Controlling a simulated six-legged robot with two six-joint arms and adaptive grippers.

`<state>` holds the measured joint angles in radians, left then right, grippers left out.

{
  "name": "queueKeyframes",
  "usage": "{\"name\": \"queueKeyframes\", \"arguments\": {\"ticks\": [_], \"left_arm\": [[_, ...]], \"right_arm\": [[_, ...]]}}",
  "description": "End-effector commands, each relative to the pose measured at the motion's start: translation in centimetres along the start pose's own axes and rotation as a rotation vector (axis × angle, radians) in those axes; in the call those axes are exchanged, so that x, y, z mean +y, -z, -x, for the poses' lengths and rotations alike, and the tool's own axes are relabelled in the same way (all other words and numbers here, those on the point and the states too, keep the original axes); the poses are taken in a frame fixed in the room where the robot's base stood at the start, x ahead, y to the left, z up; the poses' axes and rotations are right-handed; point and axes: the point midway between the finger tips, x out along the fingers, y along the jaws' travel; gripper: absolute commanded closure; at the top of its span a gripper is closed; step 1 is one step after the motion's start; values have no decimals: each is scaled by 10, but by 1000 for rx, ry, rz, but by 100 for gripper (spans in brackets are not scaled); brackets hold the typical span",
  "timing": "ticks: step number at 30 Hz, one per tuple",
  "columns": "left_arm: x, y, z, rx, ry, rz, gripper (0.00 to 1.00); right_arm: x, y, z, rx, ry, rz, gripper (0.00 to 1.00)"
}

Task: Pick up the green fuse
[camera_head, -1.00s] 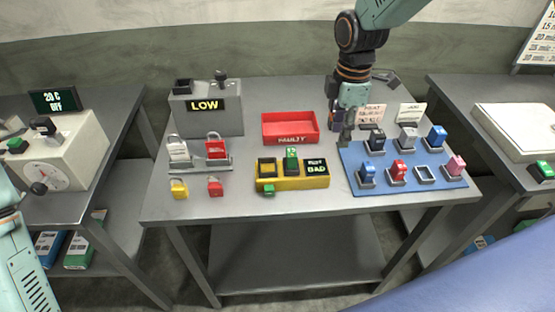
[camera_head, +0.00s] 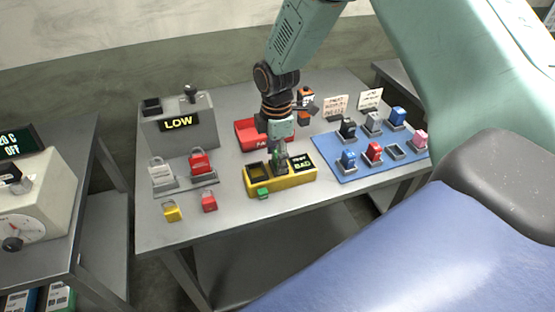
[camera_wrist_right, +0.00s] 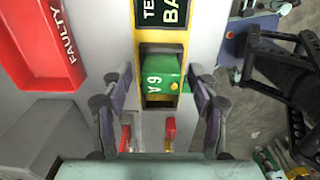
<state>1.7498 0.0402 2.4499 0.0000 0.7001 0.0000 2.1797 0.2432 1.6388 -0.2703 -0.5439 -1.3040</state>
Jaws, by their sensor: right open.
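The green fuse (camera_wrist_right: 161,74) stands in a slot of the yellow tester (camera_wrist_right: 182,50), whose display reads "TEST BAD". The fuse has "6A" on its face in the right wrist view. In the head view the fuse (camera_head: 274,156) is mostly hidden behind my right gripper (camera_head: 281,162). In the right wrist view my right gripper (camera_wrist_right: 163,84) is open, with one finger on each side of the fuse and gaps between. My left gripper is out of view.
The red FAULTY tray (camera_head: 246,132) is just behind the tester. A blue mat (camera_head: 340,171) with several coloured fuses lies to the right. A grey box (camera_head: 180,140) reading "LOW", padlocks (camera_head: 197,163) and a small green item (camera_head: 263,193) are nearby.

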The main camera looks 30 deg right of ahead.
Motion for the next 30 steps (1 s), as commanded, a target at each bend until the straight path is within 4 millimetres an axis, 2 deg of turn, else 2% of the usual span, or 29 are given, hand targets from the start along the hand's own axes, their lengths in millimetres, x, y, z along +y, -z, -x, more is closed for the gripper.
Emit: {"name": "queueKeyframes", "arguments": {"ticks": [8, 27, 30], "left_arm": [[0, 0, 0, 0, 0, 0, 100], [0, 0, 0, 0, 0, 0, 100], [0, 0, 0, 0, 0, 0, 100]], "right_arm": [[0, -6, 0, 1, -1, -1, 40], [0, -4, 0, 0, -1, 0, 93], [0, -3, 1, 0, -1, 0, 99]]}}
